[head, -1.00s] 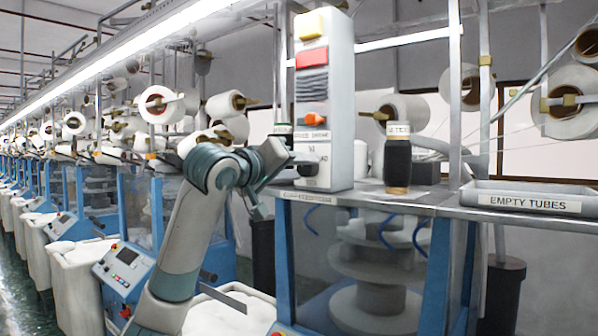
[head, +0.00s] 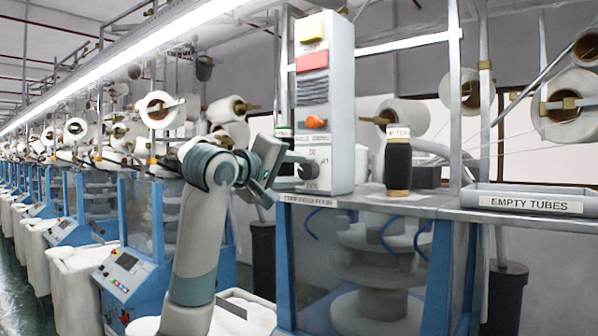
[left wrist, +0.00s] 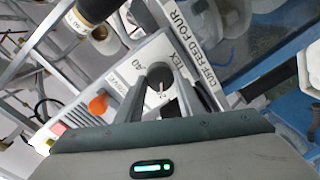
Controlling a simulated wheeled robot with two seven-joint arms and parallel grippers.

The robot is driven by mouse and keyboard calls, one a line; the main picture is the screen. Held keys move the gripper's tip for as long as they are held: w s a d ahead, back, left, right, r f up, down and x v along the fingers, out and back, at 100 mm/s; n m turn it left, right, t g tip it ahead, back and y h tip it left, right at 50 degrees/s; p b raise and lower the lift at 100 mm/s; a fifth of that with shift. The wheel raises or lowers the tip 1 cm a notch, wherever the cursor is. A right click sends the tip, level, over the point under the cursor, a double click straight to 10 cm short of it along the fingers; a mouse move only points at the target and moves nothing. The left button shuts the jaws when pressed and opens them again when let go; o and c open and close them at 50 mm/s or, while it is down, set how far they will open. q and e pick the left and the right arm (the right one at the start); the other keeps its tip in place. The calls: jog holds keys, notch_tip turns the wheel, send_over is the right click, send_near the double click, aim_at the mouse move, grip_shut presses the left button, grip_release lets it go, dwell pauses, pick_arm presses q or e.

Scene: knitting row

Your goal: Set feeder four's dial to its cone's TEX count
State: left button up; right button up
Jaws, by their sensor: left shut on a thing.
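The control box (head: 340,110) stands upright on the machine shelf, with a dial low on its front. My left gripper (head: 303,167) reaches the dial from the left, and its fingers cover much of it. In the left wrist view, the fingers (left wrist: 165,88) are shut on the dark round dial (left wrist: 158,74); "TEX" and "40" are printed beside it. A strip reading "CUFF FEED FOUR" (left wrist: 180,38) lies along the shelf edge. The black cone (head: 398,165) stands upright to the right of the box; its label shows "TEX", but I cannot read the number. My right gripper is out of view.
An orange knob (head: 315,122) sits above the dial, below a red block (head: 311,62) and a yellow block (head: 310,29). An "EMPTY TUBES" tray (head: 525,203) is on the right. The shelf between the cone and tray has a metal post.

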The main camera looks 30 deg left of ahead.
pick_arm(q)
jog(key=o, duration=1.1)
jog(key=shift+c, duration=0.2)
jog(key=shift+s, duration=0.1)
jog(key=shift+s+b, duration=0.4)
jog(key=shift+s, duration=0.15)
jog(key=s+b, duration=0.6)
jog(key=s, duration=1)
jog(key=shift+a+r, duration=0.4)
jog(key=shift+a, duration=0.05)
